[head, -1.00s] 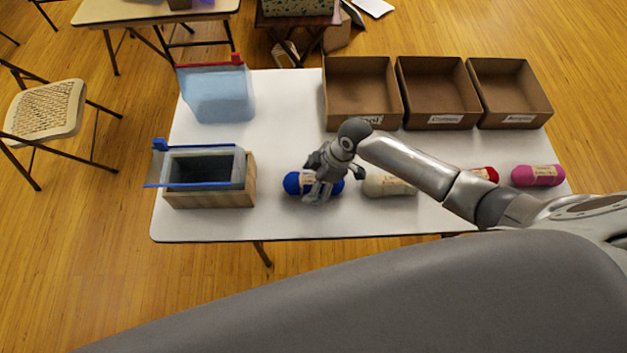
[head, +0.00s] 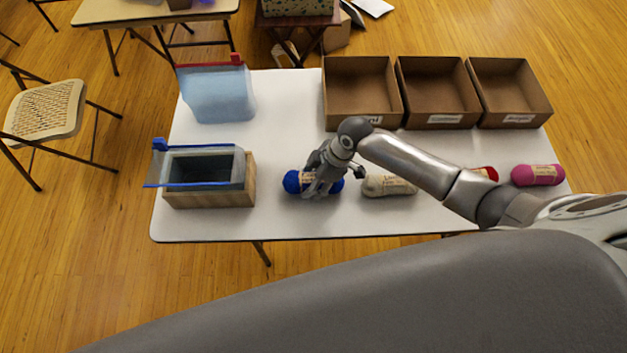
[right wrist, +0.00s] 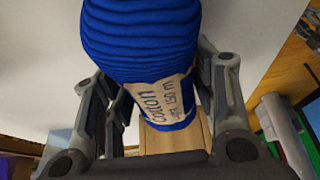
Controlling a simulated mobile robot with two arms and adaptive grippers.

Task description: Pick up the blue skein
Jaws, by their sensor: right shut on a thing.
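The blue skein (head: 292,182) lies on the white table near its front edge, left of the cream skein. In the right wrist view the blue skein (right wrist: 140,40) fills the space between the fingers, and its paper label reads "Cotton". My right gripper (head: 318,188) is shut on the blue skein around its middle; its fingers (right wrist: 160,105) stand on both sides of it in the right wrist view. The gripper hides part of the skein in the head view. My left gripper is not in view.
A cream skein (head: 388,186), a red skein (head: 487,173) and a magenta skein (head: 538,175) lie to the right. Cardboard boxes (head: 361,124) stand at the back right. A wooden box (head: 209,200) and a pale blue bin (head: 218,97) stand at the left.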

